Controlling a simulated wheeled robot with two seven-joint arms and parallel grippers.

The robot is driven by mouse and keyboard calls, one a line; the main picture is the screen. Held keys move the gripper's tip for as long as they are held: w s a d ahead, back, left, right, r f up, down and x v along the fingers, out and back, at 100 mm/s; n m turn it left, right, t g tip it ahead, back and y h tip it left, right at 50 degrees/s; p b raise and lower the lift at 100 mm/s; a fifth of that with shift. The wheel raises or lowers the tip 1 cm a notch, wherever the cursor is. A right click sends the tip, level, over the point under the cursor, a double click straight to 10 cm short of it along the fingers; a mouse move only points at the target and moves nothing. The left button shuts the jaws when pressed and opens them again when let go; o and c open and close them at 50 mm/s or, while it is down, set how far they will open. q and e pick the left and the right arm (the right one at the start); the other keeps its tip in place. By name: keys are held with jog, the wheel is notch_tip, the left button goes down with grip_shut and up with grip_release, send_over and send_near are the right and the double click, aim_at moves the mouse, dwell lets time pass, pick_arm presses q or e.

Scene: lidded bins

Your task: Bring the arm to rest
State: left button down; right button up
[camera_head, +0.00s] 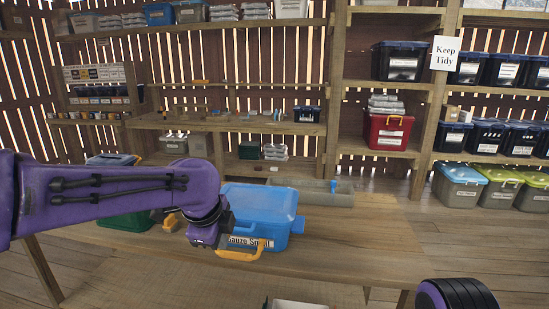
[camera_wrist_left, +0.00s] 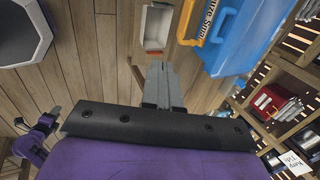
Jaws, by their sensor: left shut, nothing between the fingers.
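My left arm reaches in from the left in the head view, with its left gripper (camera_head: 207,238) in front of the blue lidded bin (camera_head: 262,208) labelled "Gauze Small". The gripper's fingers are hard to make out there. In the left wrist view the fingers (camera_wrist_left: 157,68) are closed together with nothing between them. The blue bin's side (camera_wrist_left: 238,40) and its orange handle (camera_wrist_left: 187,20) show beyond the fingertips; the gripper seems apart from them. A purple and black part of my right arm (camera_head: 456,294) shows at the lower right of the head view; its fingers cannot be made out.
The wooden table (camera_head: 370,240) is bare to the right of the bin. A green bin (camera_head: 128,221) stands partly behind my left arm. A grey tray (camera_head: 325,192) lies behind the blue bin. A small white container (camera_wrist_left: 155,27) is low in front. Shelves with lidded bins line the back.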

pick_arm(q)
notch_tip(320, 180, down, 12)
jog(key=w+a+n+t+h, duration=0.25)
jog(key=n+t, duration=0.25)
jog(key=n, duration=1.2)
jog(key=s+a+f+n+y, duration=0.2)
jog(key=s+a+f+n, duration=0.1)
jog(key=f, duration=0.3)
jog(key=s+a+f+n+y, duration=0.1)
jog(key=s+a+f+n, duration=0.25)
jog(key=f, duration=0.25)
jog(key=s+a+f+n+g+y, duration=0.1)
jog(key=s+a+f+g, duration=0.1)
jog(key=s+f, duration=0.4)
jog(key=s+a+f+n+g+y, duration=0.1)
jog(key=s+a+f, duration=0.3)
jog(key=s, duration=1.1)
jog(key=s+a+f+n+g+y, duration=0.1)
jog(key=s+a+f+g, duration=0.2)
jog(key=s+f, duration=0.5)
jog(key=shift+s+a+f+g+y, duration=0.2)
jog(key=shift+s+a+g+y, duration=0.2)
jog(key=shift+s, duration=0.85)
pick_arm(e)
jog(key=shift+s+a+r, duration=0.1)
jog(key=shift+s+a, duration=0.05)
jog(key=shift+s, duration=0.1)
